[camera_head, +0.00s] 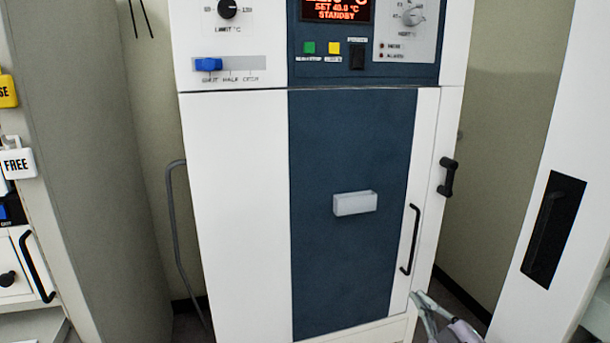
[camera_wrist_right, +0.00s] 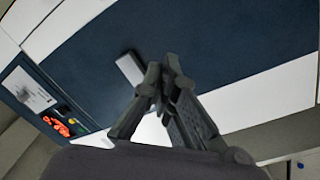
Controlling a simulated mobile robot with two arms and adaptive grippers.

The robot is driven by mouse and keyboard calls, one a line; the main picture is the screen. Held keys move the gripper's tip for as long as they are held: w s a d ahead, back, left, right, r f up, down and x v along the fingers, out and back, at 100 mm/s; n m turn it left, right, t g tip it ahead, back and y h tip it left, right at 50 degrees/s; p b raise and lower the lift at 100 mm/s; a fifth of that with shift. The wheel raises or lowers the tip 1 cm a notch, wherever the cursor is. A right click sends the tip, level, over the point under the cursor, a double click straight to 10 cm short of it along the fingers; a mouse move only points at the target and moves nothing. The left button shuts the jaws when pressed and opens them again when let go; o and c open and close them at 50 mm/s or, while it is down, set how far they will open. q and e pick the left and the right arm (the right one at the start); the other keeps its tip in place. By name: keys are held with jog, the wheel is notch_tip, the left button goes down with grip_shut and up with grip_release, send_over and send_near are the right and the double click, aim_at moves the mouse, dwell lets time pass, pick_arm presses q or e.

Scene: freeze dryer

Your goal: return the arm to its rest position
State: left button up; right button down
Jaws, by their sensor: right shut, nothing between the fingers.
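My right gripper (camera_head: 432,312) shows at the bottom of the head view, low in front of the right lower corner of the freeze dryer (camera_head: 235,190). In the right wrist view, its two fingers (camera_wrist_right: 163,85) meet at the tips with nothing between them. The freeze dryer's dark blue door panel (camera_head: 345,260) is flush with the white front, with a pale block (camera_head: 355,203) on it. The pale block also shows in the wrist view (camera_wrist_right: 130,69), beyond the fingertips and apart from them. My left gripper is not in view.
A black bar handle (camera_head: 410,240) and a black latch (camera_head: 448,177) stick out on the dryer's right side. A white cabinet with a black recessed handle (camera_head: 552,228) stands at right. Another unit with a FREE tag (camera_head: 17,164) stands at left. A grey hose (camera_head: 172,230) runs down the dryer's left side.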

jog(key=s+a+f+m+g+h, duration=0.2)
jog(key=s+f+m+g+h, duration=0.45)
jog(key=s+f, duration=1)
jog(key=s+a+f+m+g+y, duration=0.15)
jog(key=s+g, duration=0.25)
jog(key=s, duration=0.5)
jog(key=s+a+f+m+g, duration=0.1)
jog(key=s+f+m+g, duration=0.2)
jog(key=s, duration=0.7)
notch_tip(320, 180, down, 24)
jog(key=s+g+p, duration=0.1)
jog(key=g+p, duration=0.2)
jog(key=s+d+f+n+p, duration=0.1)
jog(key=s+d+f, duration=0.1)
jog(key=s+f, duration=1.1)
jog(key=s, duration=0.3)
jog(key=shift+s+d+g+p, duration=0.25)
jog(key=shift+d+g+p, duration=0.1)
jog(key=shift+d, duration=0.05)
jog(key=c, duration=2.4)
grip_release()
